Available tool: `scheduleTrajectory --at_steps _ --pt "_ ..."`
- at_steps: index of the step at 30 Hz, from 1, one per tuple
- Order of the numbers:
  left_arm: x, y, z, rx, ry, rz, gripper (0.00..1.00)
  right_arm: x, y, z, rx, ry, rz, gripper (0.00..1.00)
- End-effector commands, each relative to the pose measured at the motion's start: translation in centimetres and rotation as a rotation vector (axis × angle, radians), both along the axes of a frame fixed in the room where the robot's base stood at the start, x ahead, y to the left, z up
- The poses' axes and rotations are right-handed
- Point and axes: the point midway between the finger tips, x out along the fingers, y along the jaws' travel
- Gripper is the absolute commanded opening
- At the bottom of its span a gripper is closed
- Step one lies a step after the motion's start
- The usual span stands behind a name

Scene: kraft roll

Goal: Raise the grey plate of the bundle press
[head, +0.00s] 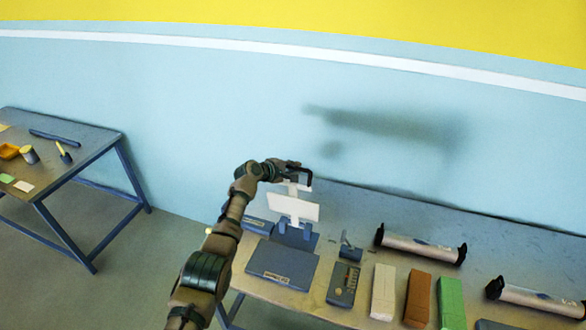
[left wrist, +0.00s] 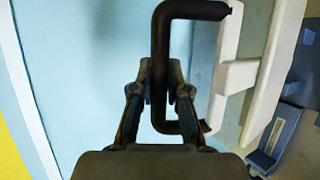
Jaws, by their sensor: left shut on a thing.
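The bundle press stands on the workbench in the head view, with a dark blue-grey base (head: 283,266). Its pale grey plate (head: 293,207) is up above the base, with a clear gap below it. A dark U-shaped handle (head: 308,177) sits above the plate. In the left wrist view the handle (left wrist: 187,8) joins a pale upright piece (left wrist: 228,40), with the plate (left wrist: 275,75) beyond it. My left gripper (head: 292,170) is shut on the handle; the fingers (left wrist: 160,80) lie on either side of its bar. My right gripper is out of view.
Right of the press are a small dark device (head: 343,284), pale (head: 383,292), brown (head: 418,298) and green (head: 451,303) blocks, and silver rolls (head: 420,247) with dark ends. A side table (head: 85,140) with small tools stands at the left. The wall is behind.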

Motion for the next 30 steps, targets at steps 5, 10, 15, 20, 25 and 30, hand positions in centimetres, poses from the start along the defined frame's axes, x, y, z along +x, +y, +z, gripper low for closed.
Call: scheduleTrajectory --at_steps 5,10,15,20,25,30 --pt "-0.1 -0.4 -0.2 -0.004 0.005 -0.003 0.00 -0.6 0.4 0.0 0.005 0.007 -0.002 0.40" --pt "-0.1 -0.5 -0.2 -0.003 0.003 -0.002 0.00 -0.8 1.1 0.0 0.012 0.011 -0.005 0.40" --pt "-0.1 -0.5 -0.2 -0.003 0.003 -0.002 0.32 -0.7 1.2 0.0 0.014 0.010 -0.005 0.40" --pt "0.0 -0.3 -0.1 -0.002 0.001 0.000 0.41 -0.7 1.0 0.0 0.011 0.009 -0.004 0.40" --pt "0.0 0.0 0.0 -0.003 0.000 0.001 0.41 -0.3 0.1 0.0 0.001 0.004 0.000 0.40" --pt "-0.1 0.5 0.2 -0.005 -0.003 0.002 0.41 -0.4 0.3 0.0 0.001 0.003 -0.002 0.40"
